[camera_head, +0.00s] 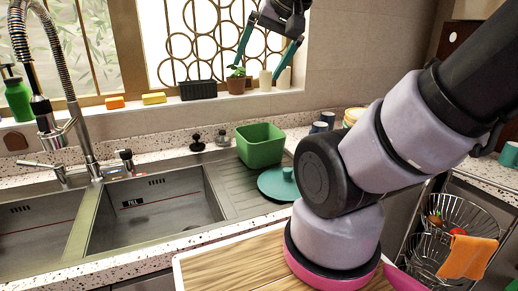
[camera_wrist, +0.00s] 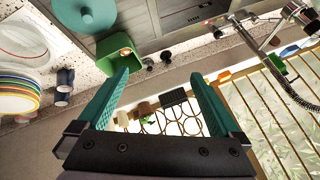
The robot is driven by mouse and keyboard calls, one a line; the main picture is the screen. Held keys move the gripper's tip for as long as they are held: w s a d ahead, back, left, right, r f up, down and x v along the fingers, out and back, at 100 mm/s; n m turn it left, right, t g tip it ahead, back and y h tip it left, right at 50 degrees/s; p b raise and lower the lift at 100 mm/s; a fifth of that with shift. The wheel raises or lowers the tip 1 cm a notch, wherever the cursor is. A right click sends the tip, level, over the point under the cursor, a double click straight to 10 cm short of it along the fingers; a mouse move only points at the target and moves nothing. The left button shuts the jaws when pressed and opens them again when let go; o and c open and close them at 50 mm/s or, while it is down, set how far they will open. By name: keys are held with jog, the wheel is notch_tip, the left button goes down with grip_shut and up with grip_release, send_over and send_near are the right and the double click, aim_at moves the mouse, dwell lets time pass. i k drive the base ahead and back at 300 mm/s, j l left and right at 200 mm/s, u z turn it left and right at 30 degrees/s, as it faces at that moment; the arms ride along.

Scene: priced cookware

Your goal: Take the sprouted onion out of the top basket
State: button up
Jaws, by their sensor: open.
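A tiered wire basket stand (camera_head: 484,217) is at the lower right of the head view, beside the counter. In its top basket is a small brownish item with green on it (camera_head: 435,217), which may be the sprouted onion, and a red round item (camera_head: 458,232) next to it. They are too small to tell surely. My gripper (camera_head: 258,70) is open and empty, high in front of the window, far up and left of the basket. In the wrist view its teal fingers (camera_wrist: 160,76) are spread with nothing between them. The basket stand is not in the wrist view.
An orange cloth (camera_head: 468,257) hangs over the stand's right side. A wooden board (camera_head: 235,266) lies on the near counter, below my arm. A green bin (camera_head: 260,146) and teal lid (camera_head: 279,184) are by the sink (camera_head: 155,210). The tap (camera_head: 75,130) rises at left.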

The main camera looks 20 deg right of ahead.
aim_at(435, 219)
jog(key=l+z, duration=0.1)
jog(key=z, duration=0.3)
jog(key=l+z, duration=0.15)
jog(key=z, duration=0.2)
jog(key=l+z, duration=0.1)
jog(key=z, duration=0.3)
jog(key=j+z, duration=0.1)
jog(key=z, duration=0.3)
jog(key=j+z, duration=0.1)
jog(key=z, duration=0.3)
jog(key=k+z, duration=0.15)
jog(key=z, duration=0.2)
